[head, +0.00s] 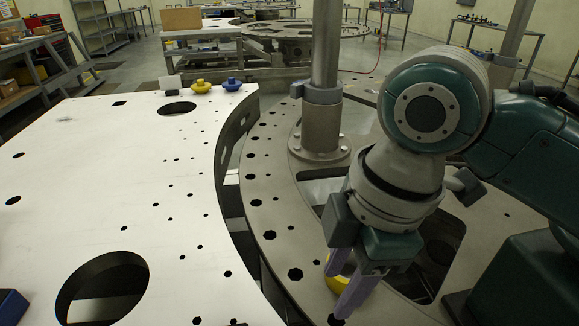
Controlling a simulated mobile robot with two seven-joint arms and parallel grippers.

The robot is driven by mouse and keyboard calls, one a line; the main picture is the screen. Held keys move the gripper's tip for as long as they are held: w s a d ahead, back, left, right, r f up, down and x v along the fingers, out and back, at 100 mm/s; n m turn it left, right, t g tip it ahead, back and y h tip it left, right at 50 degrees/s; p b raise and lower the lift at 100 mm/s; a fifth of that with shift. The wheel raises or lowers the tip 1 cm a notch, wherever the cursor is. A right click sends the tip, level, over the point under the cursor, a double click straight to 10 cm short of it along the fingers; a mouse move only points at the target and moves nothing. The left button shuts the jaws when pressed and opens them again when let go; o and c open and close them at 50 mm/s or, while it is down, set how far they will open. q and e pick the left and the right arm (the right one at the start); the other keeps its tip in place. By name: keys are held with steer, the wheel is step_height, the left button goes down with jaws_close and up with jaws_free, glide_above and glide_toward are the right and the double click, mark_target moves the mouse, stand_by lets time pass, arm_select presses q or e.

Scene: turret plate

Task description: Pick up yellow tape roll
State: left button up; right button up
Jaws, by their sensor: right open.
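A yellow ring-shaped roll (347,270), which looks like the yellow tape roll, is at the lower middle of the head view, low over the grey metal turret ring (285,235). My right gripper (337,293) points down at it with its purple fingers open, one on the far side and one on the near side. The fingers and wrist hide much of the roll. I cannot tell whether the fingers touch it. My left gripper is not in view.
A small yellow item (201,86) and a blue one (232,84) stand on the far edge of the white plate (90,190), which has several holes. A metal post (321,110) rises behind my right gripper. A blue object (10,306) shows at the lower left.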

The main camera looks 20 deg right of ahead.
steer(key=w+d+f+n+b, duration=0.1)
steer(key=w+d+f+b, duration=0.2)
steer(key=b, duration=0.5)
steer(key=w+d+f+n+g+h+b, duration=0.1)
steer(key=w+d+f+n+b, duration=0.1)
steer(key=d+f+b, duration=0.4)
steer(key=w+d+f+n+b, duration=0.2)
steer(key=w+d+f+b, duration=0.2)
steer(key=b, duration=0.5)
steer(key=shift+w+d+f+b, duration=0.2)
steer(key=shift+d+f, duration=0.05)
steer(key=shift+f, duration=0.25)
steer(key=shift+w+d+f+b, duration=0.15)
steer(key=shift+w+d+f, duration=0.1)
steer(key=shift+f, duration=0.25)
steer(key=shift+d+r+b, duration=0.1)
steer(key=shift+d+b, duration=0.2)
steer(key=shift+f, duration=0.2)
step_height(320, 180, down, 4)
step_height(320, 180, down, 5)
steer(key=shift+w+f+b, duration=0.1)
steer(key=shift+b, duration=0.65)
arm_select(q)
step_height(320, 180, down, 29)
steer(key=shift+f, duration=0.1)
arm_select(e)
steer(key=shift+c, duration=0.4)
